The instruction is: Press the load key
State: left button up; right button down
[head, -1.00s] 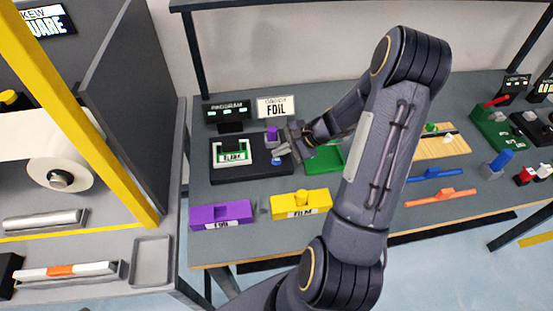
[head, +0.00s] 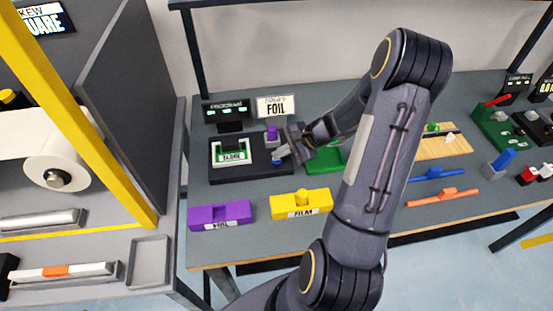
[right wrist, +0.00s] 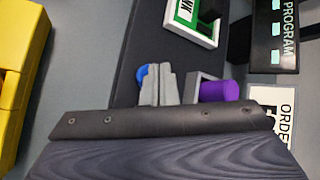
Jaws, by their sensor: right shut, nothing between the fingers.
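A black device (head: 222,173) on the table holds a green-and-white framed card (head: 232,151) on its left part. At its right side are a blue round button (head: 276,162) and a purple knob (head: 272,134) on a grey mount. No readable label shows which one is the load key. My right gripper (head: 281,153) is shut and empty, its tips at the blue button. In the right wrist view the shut fingers (right wrist: 158,86) partly cover the blue button (right wrist: 141,75), and the purple knob (right wrist: 218,91) stands beside them. I cannot tell if they touch the button. My left gripper is out of view.
A purple block (head: 221,215) and a yellow block (head: 301,204) lie in front. A green tray (head: 327,160) is just right of my gripper.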

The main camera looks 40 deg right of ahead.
aim_at(280, 159)
jog(key=shift+f+b, duration=0.3)
jog(key=shift+r, duration=0.1)
dwell(0.5)
jog(key=shift+r+p, duration=0.5)
jog(key=shift+r, duration=0.2)
jog(key=shift+r, duration=0.1)
notch_tip(280, 159, up, 5)
jog(key=p, duration=0.3)
jog(key=shift+p, duration=0.3)
dwell(0.5)
